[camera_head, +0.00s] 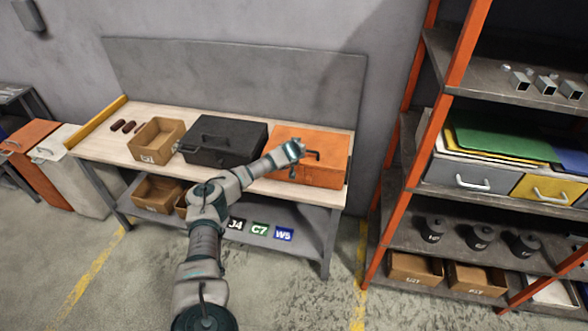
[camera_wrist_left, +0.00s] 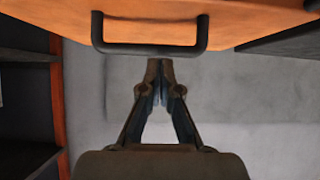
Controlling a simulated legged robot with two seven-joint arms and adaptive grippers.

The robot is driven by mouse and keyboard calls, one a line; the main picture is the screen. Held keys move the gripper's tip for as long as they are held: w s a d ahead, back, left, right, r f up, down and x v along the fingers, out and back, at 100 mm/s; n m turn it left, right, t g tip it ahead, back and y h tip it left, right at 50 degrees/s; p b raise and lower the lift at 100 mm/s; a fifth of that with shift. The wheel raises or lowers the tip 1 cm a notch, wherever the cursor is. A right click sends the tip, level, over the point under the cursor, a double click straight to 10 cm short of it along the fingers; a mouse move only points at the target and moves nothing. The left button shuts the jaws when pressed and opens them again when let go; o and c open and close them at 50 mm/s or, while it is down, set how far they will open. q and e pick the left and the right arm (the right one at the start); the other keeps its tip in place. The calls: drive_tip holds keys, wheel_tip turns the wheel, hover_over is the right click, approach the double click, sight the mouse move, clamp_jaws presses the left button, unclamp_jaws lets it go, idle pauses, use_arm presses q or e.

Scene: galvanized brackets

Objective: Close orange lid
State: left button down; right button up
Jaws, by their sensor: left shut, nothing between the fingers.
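The orange box (camera_head: 322,178) stands at the right end of the wooden workbench. Its orange lid (camera_head: 310,137) lies flat over the box, and I see no gap under it. A dark handle (camera_head: 313,154) sits at the front of the box, and in the left wrist view the handle (camera_wrist_left: 150,48) crosses an orange surface. My left gripper (camera_head: 299,147) is at the lid's front left area, partly covering it. In the left wrist view its fingertips (camera_wrist_left: 160,68) are together and empty, just below the handle. Contact cannot be told. My right gripper is not in view.
A black case (camera_head: 230,133) stands left of the orange box, with a cardboard box (camera_head: 157,142) further left on the workbench (camera_head: 200,111). A grey back panel (camera_head: 240,75) rises behind. An orange-framed shelf rack (camera_head: 410,110) stands to the right.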

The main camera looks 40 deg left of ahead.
use_arm(q)
drive_tip(key=s+d+f+b, duration=0.1)
drive_tip(key=s+d+f, duration=0.3)
drive_tip(key=s, duration=0.3)
drive_tip(key=shift+s+d+b, duration=0.3)
drive_tip(key=shift+d+b, duration=0.1)
drive_tip(key=shift+d, duration=0.05)
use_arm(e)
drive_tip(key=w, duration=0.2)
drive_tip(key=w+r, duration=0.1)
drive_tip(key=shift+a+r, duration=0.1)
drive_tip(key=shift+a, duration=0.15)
use_arm(q)
drive_tip(key=shift+d, duration=0.1)
